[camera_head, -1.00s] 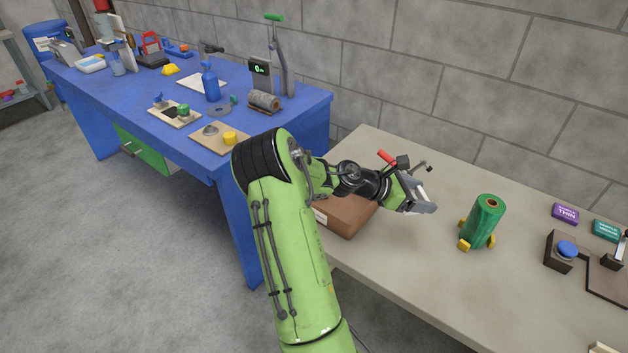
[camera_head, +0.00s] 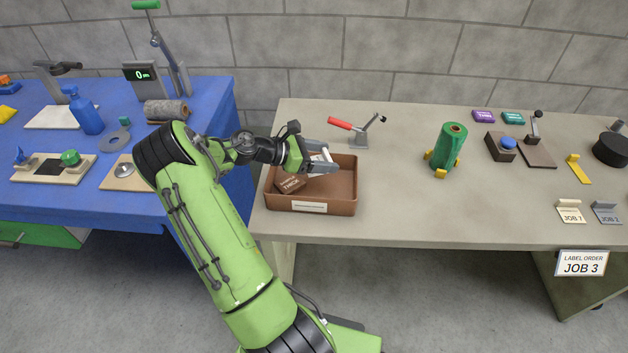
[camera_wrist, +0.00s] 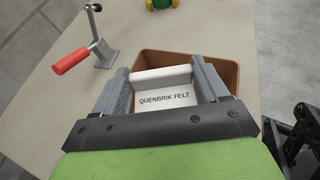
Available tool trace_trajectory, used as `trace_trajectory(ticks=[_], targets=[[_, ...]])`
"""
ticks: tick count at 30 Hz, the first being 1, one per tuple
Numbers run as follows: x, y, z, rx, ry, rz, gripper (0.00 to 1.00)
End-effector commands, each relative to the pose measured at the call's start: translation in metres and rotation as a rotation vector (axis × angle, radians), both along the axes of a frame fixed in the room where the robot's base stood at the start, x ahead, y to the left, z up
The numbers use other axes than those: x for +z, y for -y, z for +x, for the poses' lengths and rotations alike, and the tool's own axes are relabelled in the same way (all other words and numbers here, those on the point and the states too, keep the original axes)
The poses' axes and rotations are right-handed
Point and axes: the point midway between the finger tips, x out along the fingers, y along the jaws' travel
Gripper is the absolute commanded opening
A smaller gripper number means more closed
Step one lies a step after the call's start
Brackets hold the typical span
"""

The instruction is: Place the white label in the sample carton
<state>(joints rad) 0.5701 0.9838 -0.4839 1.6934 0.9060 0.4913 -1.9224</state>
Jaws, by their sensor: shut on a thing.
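The white label (camera_wrist: 165,98), printed "QUENBRIK FELT", is between the two fingers of my gripper (camera_wrist: 162,82) in the wrist view. My gripper is shut on it. In the head view my gripper (camera_head: 325,158) is above the back right part of the brown sample carton (camera_head: 343,206), and a white edge of the label (camera_head: 327,155) shows between the fingers. The carton is open-topped, with a pale tag on its front. It shows behind the fingers in the wrist view (camera_wrist: 228,70). How high the label is above the carton floor I cannot tell.
A small brown box (camera_head: 290,185) marked "THICK" lies in the carton's left part. A red-handled lever (camera_head: 362,132) stands behind the carton. A green roll (camera_head: 449,146) on yellow feet stands to the right. The blue bench (camera_head: 95,190) is at left. Table between carton and roll is clear.

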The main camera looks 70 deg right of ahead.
Motion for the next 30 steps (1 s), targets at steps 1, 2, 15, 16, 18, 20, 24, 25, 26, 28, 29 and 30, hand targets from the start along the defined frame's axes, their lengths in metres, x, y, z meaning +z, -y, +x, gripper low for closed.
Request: trace_trajectory(ticks=[1, 2, 15, 16, 18, 20, 24, 25, 26, 28, 29, 30], targets=[[-0.015, 0.0, 0.0, -0.001, 0.0, 0.002, 0.42], [-0.019, 0.0, 0.0, -0.001, -0.001, 0.001, 0.42], [-0.062, 0.0, 0.001, 0.001, 0.001, -0.002, 0.42], [-0.062, 0.0, 0.001, 0.001, 0.001, -0.002, 0.42], [-0.064, 0.0, 0.001, 0.001, 0.0, -0.002, 0.42], [-0.066, 0.0, 0.0, 0.001, 0.0, -0.002, 0.42], [-0.07, 0.0, 0.0, 0.001, 0.0, -0.002, 0.42], [-0.071, 0.0, 0.0, 0.001, 0.0, -0.002, 0.42], [-0.072, 0.0, 0.001, 0.001, 0.0, -0.002, 0.42], [-0.074, 0.0, 0.001, 0.001, 0.001, -0.001, 0.42], [-0.074, 0.0, 0.001, 0.001, 0.001, -0.001, 0.42], [-0.074, 0.0, 0.001, 0.001, 0.001, -0.002, 0.42]])
